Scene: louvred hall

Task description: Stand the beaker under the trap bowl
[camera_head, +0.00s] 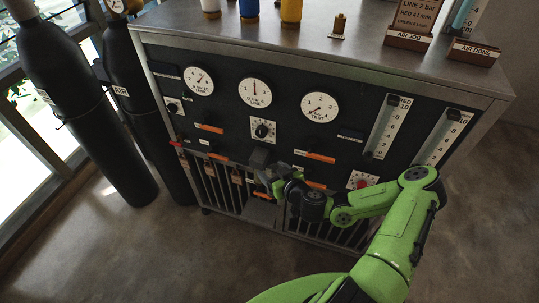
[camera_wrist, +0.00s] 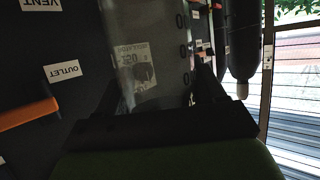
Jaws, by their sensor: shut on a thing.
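My gripper (camera_head: 264,170) is in front of the lower middle of the dark panel, at the end of my green arm. In the wrist view my gripper (camera_wrist: 160,98) is shut on a clear beaker (camera_wrist: 150,45). The beaker has a pale label that reads upside down and dark marks along one side. In the head view I cannot make out the beaker clearly behind the gripper. I cannot pick out the trap bowl in either view.
The panel (camera_head: 215,105) carries round gauges, flow tubes, and orange lever handles (camera_head: 321,157). An orange handle (camera_wrist: 28,113) and an OUTLET label (camera_wrist: 62,71) are close beside the beaker. Black gas cylinders (camera_head: 75,100) stand at the left. The floor (camera_head: 150,250) in front is clear.

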